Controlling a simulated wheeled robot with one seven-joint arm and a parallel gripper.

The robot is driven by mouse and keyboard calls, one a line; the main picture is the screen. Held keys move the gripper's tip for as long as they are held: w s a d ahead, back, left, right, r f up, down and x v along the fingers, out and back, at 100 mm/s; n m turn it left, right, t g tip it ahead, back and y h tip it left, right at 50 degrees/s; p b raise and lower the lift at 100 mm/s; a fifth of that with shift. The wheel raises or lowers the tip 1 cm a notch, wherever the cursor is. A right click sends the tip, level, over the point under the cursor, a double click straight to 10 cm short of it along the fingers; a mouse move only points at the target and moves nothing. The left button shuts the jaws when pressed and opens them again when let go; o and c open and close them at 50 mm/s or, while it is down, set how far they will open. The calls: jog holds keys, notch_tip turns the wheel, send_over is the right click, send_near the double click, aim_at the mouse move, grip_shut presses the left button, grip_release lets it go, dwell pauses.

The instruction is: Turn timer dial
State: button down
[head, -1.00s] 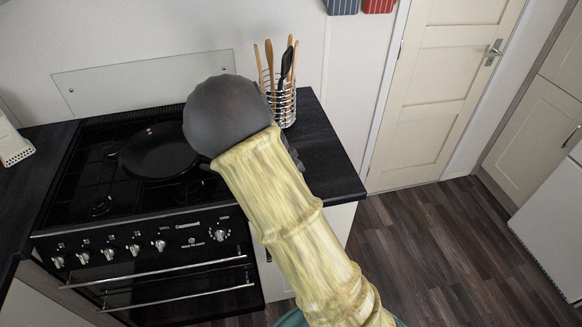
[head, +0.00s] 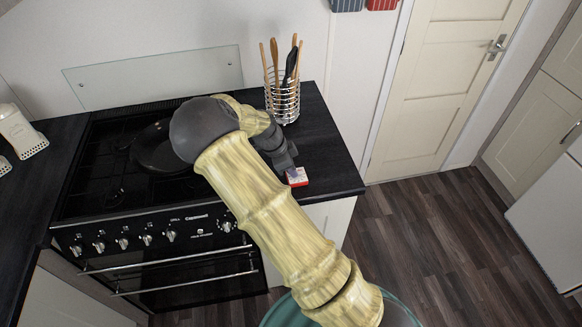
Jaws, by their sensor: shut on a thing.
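A small red and white object (head: 298,177) sits on the dark counter near its front edge, right of the stove. It may be the timer, but it is too small and partly covered for me to make out a dial. My gripper (head: 290,168) reaches down to it from the upper left, its fingers at the object's top and shut on it. The fingertips are hard to make out. A round knob (head: 227,226) with marks around it is at the right end of the stove's front panel, close to my arm and apart from my gripper.
A wire holder (head: 282,101) with several utensils stands behind my gripper. A dark pan (head: 152,150) is on the stove (head: 88,200), partly hidden by my arm. The counter (head: 328,150) is clear to the right. A white container (head: 20,131) stands at the left.

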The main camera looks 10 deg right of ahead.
jog(key=shift+s+f, duration=0.25)
jog(key=c, duration=1.5)
grip_release()
jog(key=shift+w, duration=0.2)
jog(key=shift+r, duration=0.25)
jog(key=b+v, duration=0.2)
jog(key=v, duration=1.5)
jog(key=shift+w, duration=0.15)
jog(key=shift+d, duration=0.1)
